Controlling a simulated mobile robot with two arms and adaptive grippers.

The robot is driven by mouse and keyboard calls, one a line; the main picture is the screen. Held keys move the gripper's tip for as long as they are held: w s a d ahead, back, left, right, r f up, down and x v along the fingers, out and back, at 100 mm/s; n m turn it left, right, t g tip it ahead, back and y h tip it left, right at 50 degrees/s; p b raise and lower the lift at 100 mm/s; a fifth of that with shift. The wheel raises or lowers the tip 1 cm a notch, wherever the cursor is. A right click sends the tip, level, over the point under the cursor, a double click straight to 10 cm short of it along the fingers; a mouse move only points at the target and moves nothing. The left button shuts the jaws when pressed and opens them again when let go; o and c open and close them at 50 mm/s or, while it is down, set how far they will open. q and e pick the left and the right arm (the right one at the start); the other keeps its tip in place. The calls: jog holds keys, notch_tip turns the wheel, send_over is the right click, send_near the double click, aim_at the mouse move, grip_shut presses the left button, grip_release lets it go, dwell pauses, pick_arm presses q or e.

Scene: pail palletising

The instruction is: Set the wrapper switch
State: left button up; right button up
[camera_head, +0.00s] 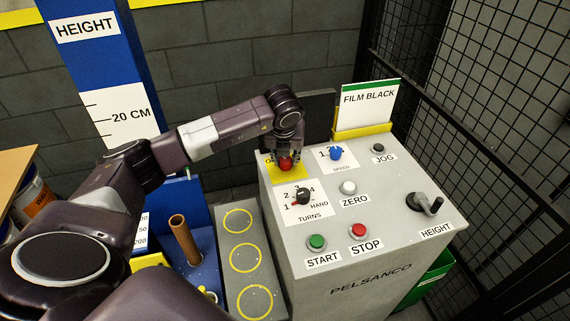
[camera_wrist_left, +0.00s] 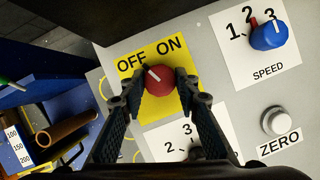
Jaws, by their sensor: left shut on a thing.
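The wrapper switch, a red round knob (camera_head: 286,163), sits on a yellow OFF/ON plate at the far left corner of the grey control panel (camera_head: 420,200). In the left wrist view the red knob (camera_wrist_left: 159,80) has a white pointer line slanting up toward the left, toward OFF; a black tip shows at its upper left. My left gripper (camera_head: 285,158) reaches down from above and its two fingers (camera_wrist_left: 160,84) are closed on the knob from both sides. The right gripper is in neither view.
The panel also holds a black TURNS knob (camera_head: 303,196), blue SPEED knob (camera_head: 336,154), ZERO button (camera_head: 348,187), JOG button (camera_head: 378,147), START (camera_head: 317,242), STOP (camera_head: 358,230) and a HEIGHT crank (camera_head: 428,204). A FILM BLACK sign (camera_head: 366,105) stands behind. Mesh fencing (camera_head: 500,110) borders the right.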

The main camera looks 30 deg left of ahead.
pick_arm(q)
jog(key=shift+w+d+n+g+y+b, duration=0.1)
jog(key=shift+n+g+y+b, duration=0.45)
jog(key=shift+n+b, duration=1)
jog(key=shift+n+p, duration=0.35)
jog(key=shift+n, duration=0.2)
jog(key=o, duration=1.2)
jog(key=shift+c, duration=0.2)
jog(key=v, duration=1.2)
